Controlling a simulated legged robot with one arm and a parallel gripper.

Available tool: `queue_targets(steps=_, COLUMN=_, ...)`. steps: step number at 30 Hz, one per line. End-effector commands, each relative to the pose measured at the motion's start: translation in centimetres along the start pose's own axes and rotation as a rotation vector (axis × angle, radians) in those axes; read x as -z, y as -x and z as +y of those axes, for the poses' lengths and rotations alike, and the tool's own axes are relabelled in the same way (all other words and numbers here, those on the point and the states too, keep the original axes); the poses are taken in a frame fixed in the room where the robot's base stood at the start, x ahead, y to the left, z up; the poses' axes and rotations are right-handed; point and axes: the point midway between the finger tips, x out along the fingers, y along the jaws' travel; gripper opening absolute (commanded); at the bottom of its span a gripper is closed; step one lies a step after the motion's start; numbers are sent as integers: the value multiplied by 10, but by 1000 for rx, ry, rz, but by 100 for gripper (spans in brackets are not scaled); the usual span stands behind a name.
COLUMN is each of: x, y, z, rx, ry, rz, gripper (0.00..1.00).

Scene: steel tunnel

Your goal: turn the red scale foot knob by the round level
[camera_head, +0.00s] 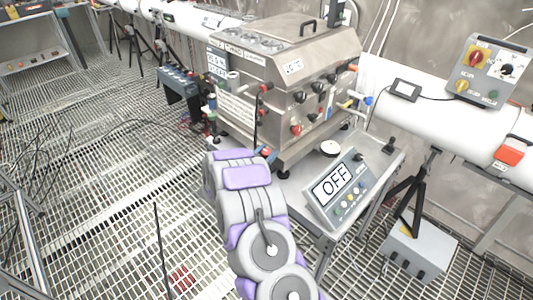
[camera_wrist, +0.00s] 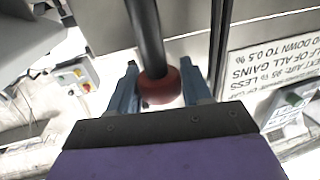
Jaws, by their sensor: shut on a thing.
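A red rounded knob (camera_wrist: 160,86) on the end of a black rod (camera_wrist: 146,35) sits between the two blue-grey fingers of my gripper (camera_wrist: 159,66) in the wrist view. The fingers are closed on it from both sides. In the head view my gripper (camera_head: 265,153) is at the front lower corner of the steel box, largely hidden by my purple and grey arm. The scale (camera_head: 339,187) with an OFF display stands on the steel table to the right. I cannot make out a round level, nor tell whether the held knob is a scale foot.
The steel box (camera_head: 291,70) with several knobs and levers stands just behind my gripper. A white round disc (camera_head: 330,148) lies on the table (camera_head: 378,158). A white pipe (camera_head: 440,120) runs behind. Open grating floor (camera_head: 110,180) lies to the left.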

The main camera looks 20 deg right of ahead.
Motion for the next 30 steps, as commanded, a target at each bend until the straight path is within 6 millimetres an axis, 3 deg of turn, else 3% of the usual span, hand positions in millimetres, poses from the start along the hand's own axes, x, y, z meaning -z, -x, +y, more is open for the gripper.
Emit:
queue_targets(steps=11, x=2, y=1, z=-3, rx=-83, ry=-1, rz=3, gripper=18)
queue_targets(steps=30, x=-2, y=0, z=-3, rx=-485, ry=-9, rz=4, gripper=18)
